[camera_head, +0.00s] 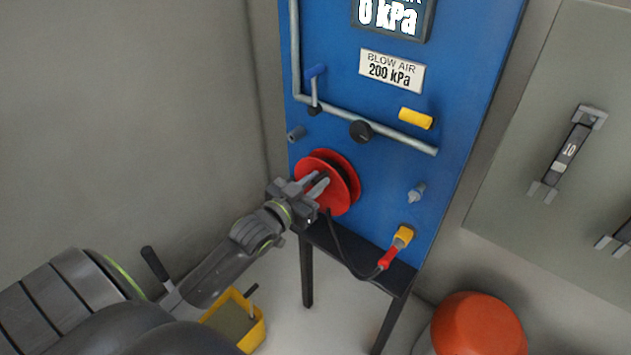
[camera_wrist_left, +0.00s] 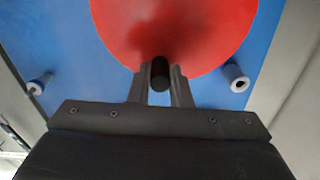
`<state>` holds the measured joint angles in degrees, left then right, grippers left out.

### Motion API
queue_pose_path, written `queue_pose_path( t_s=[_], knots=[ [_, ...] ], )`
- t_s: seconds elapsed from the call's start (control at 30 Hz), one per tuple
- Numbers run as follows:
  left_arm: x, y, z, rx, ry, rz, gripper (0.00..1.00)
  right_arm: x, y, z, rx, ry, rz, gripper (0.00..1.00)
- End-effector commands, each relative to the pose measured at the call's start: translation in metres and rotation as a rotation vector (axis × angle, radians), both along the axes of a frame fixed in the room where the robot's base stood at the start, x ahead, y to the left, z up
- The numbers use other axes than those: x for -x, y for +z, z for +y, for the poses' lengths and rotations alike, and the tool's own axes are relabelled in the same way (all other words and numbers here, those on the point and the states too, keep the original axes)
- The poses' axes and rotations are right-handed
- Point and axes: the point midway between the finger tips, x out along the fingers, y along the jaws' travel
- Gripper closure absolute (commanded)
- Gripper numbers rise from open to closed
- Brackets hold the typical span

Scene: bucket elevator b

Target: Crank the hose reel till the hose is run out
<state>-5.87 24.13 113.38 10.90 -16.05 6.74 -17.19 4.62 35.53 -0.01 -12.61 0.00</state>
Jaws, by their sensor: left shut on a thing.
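The red hose reel (camera_head: 338,187) is mounted on the lower left of the blue panel. It also fills the top of the left wrist view (camera_wrist_left: 175,30). My left gripper (camera_head: 318,183) is at the reel's front face. In the left wrist view, its two fingers are shut on a black crank handle (camera_wrist_left: 160,74) near the reel's rim. A black hose (camera_head: 343,250) hangs from the reel and runs down to a red-sleeved end (camera_head: 388,258) by a yellow fitting (camera_head: 403,236). My right gripper does not show.
A grey pipe (camera_head: 390,134) with a blue-handled valve (camera_head: 315,85) and a yellow grip (camera_head: 415,118) crosses the panel above the reel. A yellow bin (camera_head: 258,333) stands on the floor below my left arm. A round orange object (camera_head: 478,325) is at lower right.

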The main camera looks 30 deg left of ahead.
Motion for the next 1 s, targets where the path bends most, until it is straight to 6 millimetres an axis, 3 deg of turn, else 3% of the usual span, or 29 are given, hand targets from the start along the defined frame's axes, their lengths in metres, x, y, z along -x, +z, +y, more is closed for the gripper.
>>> queue_pose_path(
  t_s=[0.1, 0.27, 0.7, 0.73, 0.8, 0.87, 1.0],
  knots=[
    [0.0, 0.006, 0.006, 0.087, 0.002, 0.012, 1.0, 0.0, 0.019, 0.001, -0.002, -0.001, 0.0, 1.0],
    [-0.001, 0.006, 0.014, 0.215, 0.001, 0.021, 1.0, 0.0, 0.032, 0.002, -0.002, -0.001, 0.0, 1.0],
    [-0.001, 0.003, 0.018, 0.292, 0.0, 0.023, 1.0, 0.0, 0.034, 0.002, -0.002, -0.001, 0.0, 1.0],
    [-0.001, 0.003, 0.018, 0.291, 0.0, 0.022, 0.78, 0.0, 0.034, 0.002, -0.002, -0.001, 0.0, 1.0],
    [-0.001, 0.003, 0.018, 0.291, 0.0, 0.023, 0.69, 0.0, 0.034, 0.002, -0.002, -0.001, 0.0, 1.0],
    [-0.001, 0.003, 0.018, 0.291, 0.0, 0.023, 0.61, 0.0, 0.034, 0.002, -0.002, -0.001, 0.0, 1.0],
    [-0.001, 0.003, 0.017, 0.29, 0.0, 0.023, 0.6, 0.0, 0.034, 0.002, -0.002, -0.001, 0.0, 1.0]
  ],
)
